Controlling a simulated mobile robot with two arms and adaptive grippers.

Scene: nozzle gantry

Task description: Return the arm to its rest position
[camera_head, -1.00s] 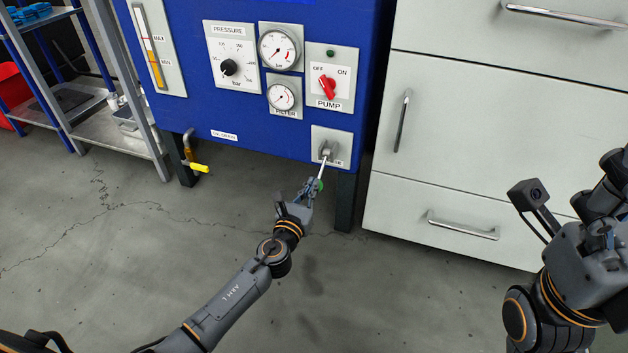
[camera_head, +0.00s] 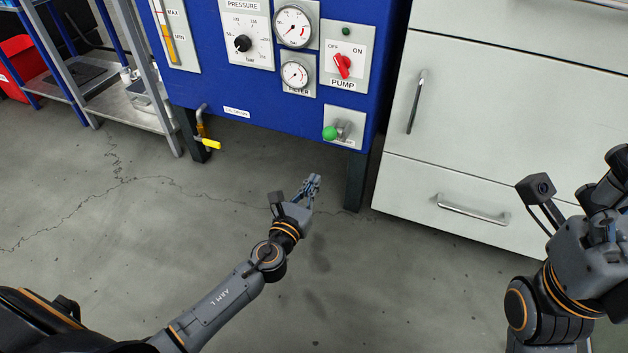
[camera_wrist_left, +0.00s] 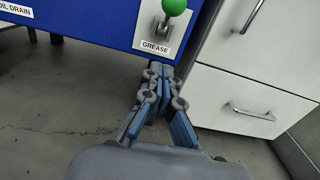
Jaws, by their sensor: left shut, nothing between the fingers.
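My left arm reaches in from the lower left in the head view. Its gripper (camera_head: 314,182) is below and in front of the blue machine (camera_head: 270,122), over the floor. In the left wrist view the fingers (camera_wrist_left: 160,75) are together at the tips with nothing between them. The grease lever with a green ball knob (camera_head: 330,133) is on the machine's lower right panel, apart from the gripper; the knob also shows in the left wrist view (camera_wrist_left: 174,7). My right arm is at the right edge; its fingertips are not visible.
A light grey drawer cabinet (camera_head: 480,130) stands right of the machine, with handles sticking out. A yellow-handled oil drain valve (camera_head: 211,144) hangs below the machine at left. A metal shelf (camera_head: 125,105) stands further left. The floor (camera_head: 150,250) around the left arm is clear.

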